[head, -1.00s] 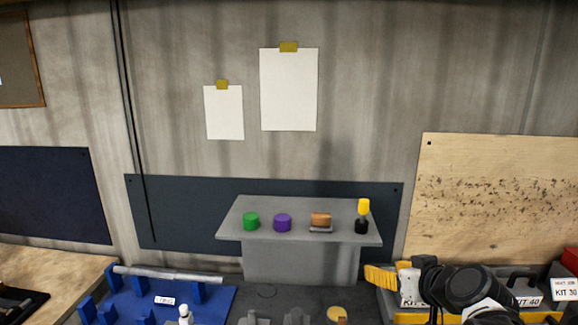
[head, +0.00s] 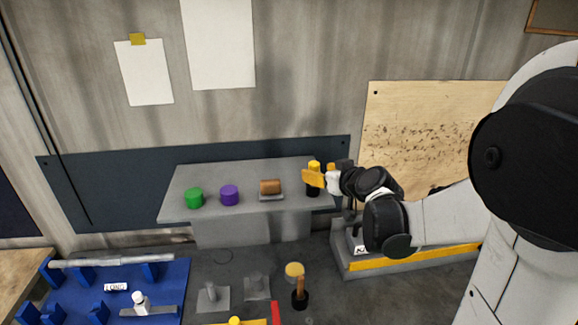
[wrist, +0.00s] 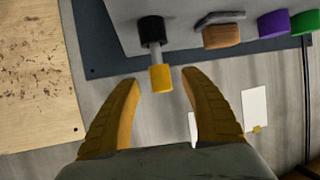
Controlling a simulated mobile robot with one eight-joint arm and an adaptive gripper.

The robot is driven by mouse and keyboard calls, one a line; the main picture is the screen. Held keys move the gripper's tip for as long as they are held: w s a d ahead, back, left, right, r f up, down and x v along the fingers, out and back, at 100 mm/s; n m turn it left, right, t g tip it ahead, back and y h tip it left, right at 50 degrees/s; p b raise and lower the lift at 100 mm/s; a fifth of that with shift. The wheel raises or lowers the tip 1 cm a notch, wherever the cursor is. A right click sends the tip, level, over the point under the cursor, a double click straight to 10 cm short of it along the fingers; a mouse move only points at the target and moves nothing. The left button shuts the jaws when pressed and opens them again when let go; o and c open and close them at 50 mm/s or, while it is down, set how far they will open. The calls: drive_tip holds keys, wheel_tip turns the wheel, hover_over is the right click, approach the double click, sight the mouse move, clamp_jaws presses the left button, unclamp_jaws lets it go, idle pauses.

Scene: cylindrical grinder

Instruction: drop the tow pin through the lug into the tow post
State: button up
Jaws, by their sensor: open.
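A pin-like piece with a yellow head (head: 314,166), which I take for the tow pin, stands upright in a black base at the right end of the grey shelf. The wrist view shows its yellow head (wrist: 160,78), grey shank and black base. My gripper (wrist: 160,84) is open, its yellow fingers on either side of the head, with gaps visible on both sides. In the head view my gripper (head: 312,180) reaches in from the right and partly covers the pin. I cannot tell which piece on the bench is the tow post or its lug.
A brown block (head: 270,187), purple cylinder (head: 229,195) and green cylinder (head: 194,198) stand left on the shelf (head: 175,213). Below are grey brackets (head: 212,297), a tan-topped piece (head: 295,270) and a blue rack (head: 165,305). A grey-yellow kit tray (head: 430,258) lies right.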

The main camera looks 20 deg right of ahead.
sight(317, 171)
drive_tip(key=x, duration=0.3)
drive_tip(key=shift+w+f, duration=0.2)
drive_tip(key=shift+w, duration=0.1)
drive_tip(key=shift+s+r, duration=0.1)
drive_tip(key=shift+s, duration=0.05)
clamp_jaws()
